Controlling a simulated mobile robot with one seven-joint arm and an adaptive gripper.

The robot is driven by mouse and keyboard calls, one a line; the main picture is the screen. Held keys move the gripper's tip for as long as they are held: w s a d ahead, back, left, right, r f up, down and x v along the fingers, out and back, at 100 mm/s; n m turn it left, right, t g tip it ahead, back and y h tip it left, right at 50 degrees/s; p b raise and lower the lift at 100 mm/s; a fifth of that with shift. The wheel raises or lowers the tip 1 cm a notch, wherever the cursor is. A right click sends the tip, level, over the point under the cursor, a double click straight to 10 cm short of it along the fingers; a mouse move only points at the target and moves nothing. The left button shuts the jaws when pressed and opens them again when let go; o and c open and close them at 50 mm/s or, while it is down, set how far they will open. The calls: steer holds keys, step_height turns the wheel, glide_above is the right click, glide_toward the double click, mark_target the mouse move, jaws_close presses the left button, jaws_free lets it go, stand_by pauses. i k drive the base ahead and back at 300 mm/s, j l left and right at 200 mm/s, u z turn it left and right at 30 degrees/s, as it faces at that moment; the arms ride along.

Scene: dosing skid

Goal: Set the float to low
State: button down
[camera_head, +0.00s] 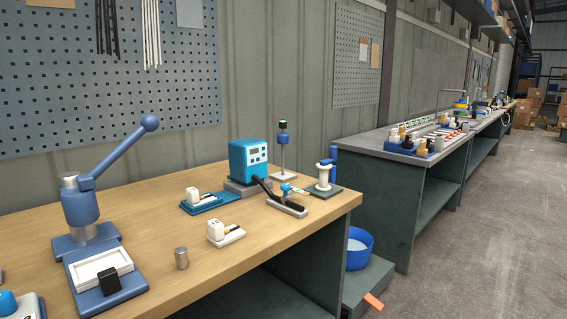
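I cannot pick out a float or any low marking in this view. On the floor between the two benches, a round blue tub (358,248) with a pale inside stands on a low dark green platform (365,284). An orange tab (373,301) sticks out at the platform's front. The far grey-topped bench (401,145) carries several small coloured fittings, too small to tell apart. My gripper is not in view.
The near wooden bench (150,210) holds a blue lever press (82,215), a blue station with a display (248,158), a metal cylinder (181,258) and small white-and-blue devices. Open concrete floor (490,220) lies to the right. Cardboard boxes (526,110) stand far back.

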mark_target(282, 139)
steer(key=l+u, duration=0.1)
steer(key=u, duration=0.25)
steer(key=i+l+u, duration=0.1)
steer(key=u, duration=0.25)
steer(key=i+l+u, duration=0.15)
steer(key=l+u, duration=0.15)
steer(key=l, duration=0.3)
steer(key=i+l+u, duration=0.1)
steer(key=l+u, duration=0.15)
steer(key=l, duration=0.35)
steer(key=l+u, duration=0.25)
steer(key=l, duration=2.25)
steer(key=i+l, duration=0.1)
steer(key=l, duration=0.2)
steer(key=i+l, duration=0.1)
steer(key=l, duration=0.15)
steer(key=i, duration=0.4)
